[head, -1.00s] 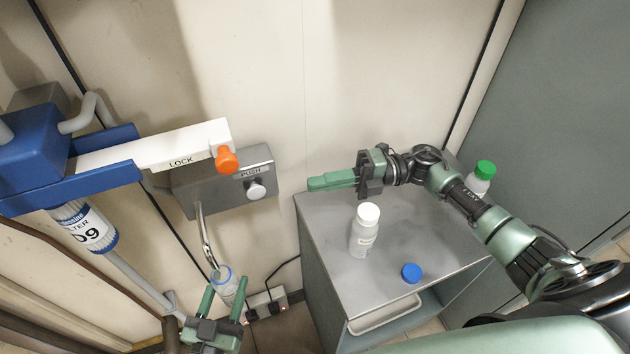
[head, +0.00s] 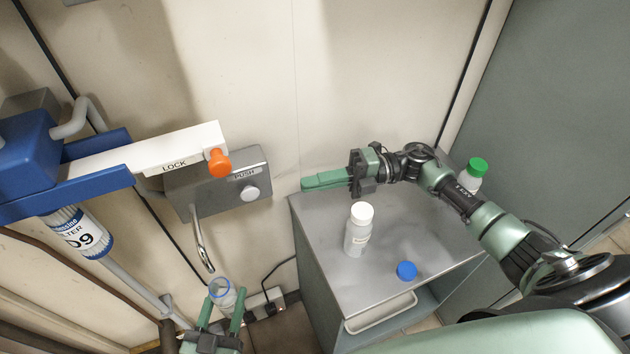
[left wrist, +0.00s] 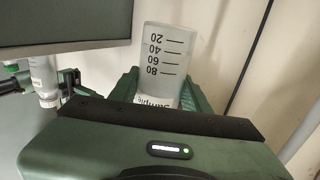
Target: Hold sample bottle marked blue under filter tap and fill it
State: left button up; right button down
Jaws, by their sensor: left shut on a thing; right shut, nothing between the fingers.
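My left gripper (head: 222,305) is shut around the open, clear sample bottle (head: 222,292), which has a blue ring at its mouth. The bottle also shows in the left wrist view (left wrist: 165,65), with a printed scale and the word "Sample". Its liquid level is not clear. The filter tap's curved metal spout (head: 202,245) hangs from a grey panel. The spout's end is just above and left of the bottle mouth, with a small gap in the picture. A blue cap (head: 406,271) lies on the cabinet top. My right gripper (head: 308,183) is shut and empty above the cabinet's back left corner.
The grey panel carries a PUSH button (head: 249,194). A white LOCK lever (head: 165,158) with an orange knob is beside it. A white-capped bottle (head: 358,235) and a green-capped bottle (head: 471,177) stand on the grey cabinet (head: 320,270).

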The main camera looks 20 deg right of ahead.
pick_arm(q)
jog(key=s, duration=0.8)
jog(key=shift+f+p, duration=0.35)
jog(key=shift+f, duration=0.05)
dwell(1.0)
